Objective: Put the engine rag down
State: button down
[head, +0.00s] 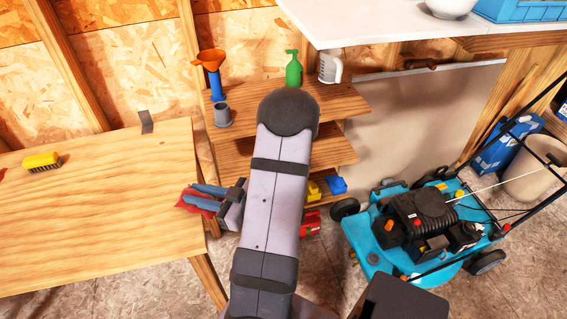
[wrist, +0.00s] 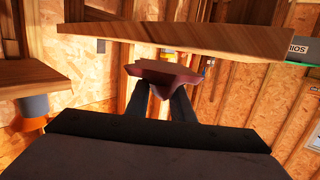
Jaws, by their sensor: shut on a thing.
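The engine rag (head: 190,203) is dark red and hangs from the tips of my gripper (head: 208,196). In the head view it overlaps the right edge of the wooden workbench (head: 100,215); I cannot tell how high it is relative to the top. In the wrist view the rag (wrist: 158,73) is folded and pinched between the two dark fingertips of my gripper (wrist: 160,90). A wooden board edge (wrist: 190,38) lies beyond it there. My arm hides part of the shelf in the head view.
A yellow brush (head: 42,161) and a grey bracket (head: 146,122) are on the workbench, which is otherwise mostly clear. A blue mower (head: 415,235) stands right.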

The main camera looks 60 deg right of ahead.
jog(key=s+d+f+m+g+h+b, duration=0.1)
jog(key=s+d+f+m+h+b, duration=0.25)
jog(key=s+d+h+b, duration=0.35)
jog(key=s+d+f+m+h+b, duration=0.25)
jog(key=s+d+f, duration=0.2)
jog(key=d, duration=0.45)
jog(key=shift+y, duration=0.25)
jog(key=w+d+f, duration=0.1)
jog(key=w+d, duration=0.8)
jog(key=w+d+f, duration=0.1)
jog(key=w+d, duration=0.4)
jog(key=shift+f, duration=0.3)
jog(key=shift+d+f, duration=0.1)
jog(key=shift+f, duration=0.35)
notch_tip(320, 180, down, 3)
jog(key=shift+w+d+f, duration=0.1)
jog(key=shift+w+f, duration=0.05)
jog(key=shift+f, duration=0.3)
